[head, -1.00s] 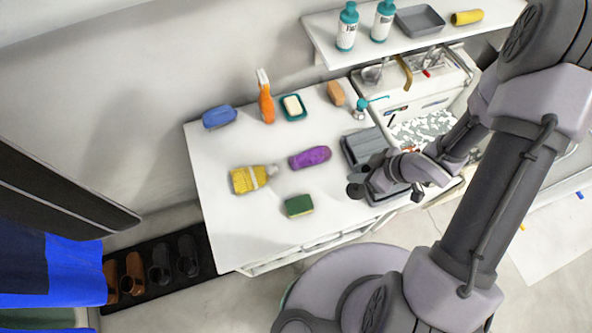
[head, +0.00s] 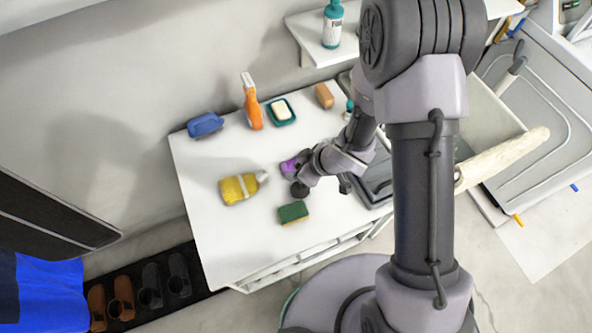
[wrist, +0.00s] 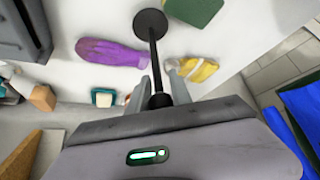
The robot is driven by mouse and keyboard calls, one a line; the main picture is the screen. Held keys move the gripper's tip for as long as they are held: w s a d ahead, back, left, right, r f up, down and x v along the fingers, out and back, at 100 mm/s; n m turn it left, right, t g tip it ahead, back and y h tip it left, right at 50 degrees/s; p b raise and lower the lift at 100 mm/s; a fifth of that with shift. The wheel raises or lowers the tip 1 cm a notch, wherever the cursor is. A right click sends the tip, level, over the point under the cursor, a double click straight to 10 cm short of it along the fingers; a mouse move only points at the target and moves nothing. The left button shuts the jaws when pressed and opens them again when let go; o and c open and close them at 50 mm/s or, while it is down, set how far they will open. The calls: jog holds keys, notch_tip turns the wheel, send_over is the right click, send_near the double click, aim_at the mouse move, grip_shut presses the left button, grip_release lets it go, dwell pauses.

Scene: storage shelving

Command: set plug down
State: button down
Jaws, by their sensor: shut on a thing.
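The plug is a black disc on a thin dark stem, and its disc (wrist: 150,22) shows at the top of the wrist view. My gripper (wrist: 160,88) is shut on the stem, one finger on each side. In the head view the plug's dark round end (head: 299,189) is at the tip of my arm, over the white worktop (head: 240,230). It lies in the picture between the purple thing (head: 289,167) and the green sponge (head: 293,212). I cannot tell whether the disc touches the worktop.
A yellow bottle (head: 238,188) lies to the left. A blue thing (head: 205,125), an orange spray bottle (head: 252,105), a soap dish (head: 281,111) and a brown block (head: 324,95) are along the back. Grey trays (head: 375,190) are to the right. The worktop's front left is clear.

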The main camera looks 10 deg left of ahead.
jog(key=shift+f, duration=0.1)
jog(key=c, duration=1.2)
grip_release()
jog(key=shift+o, duration=0.2)
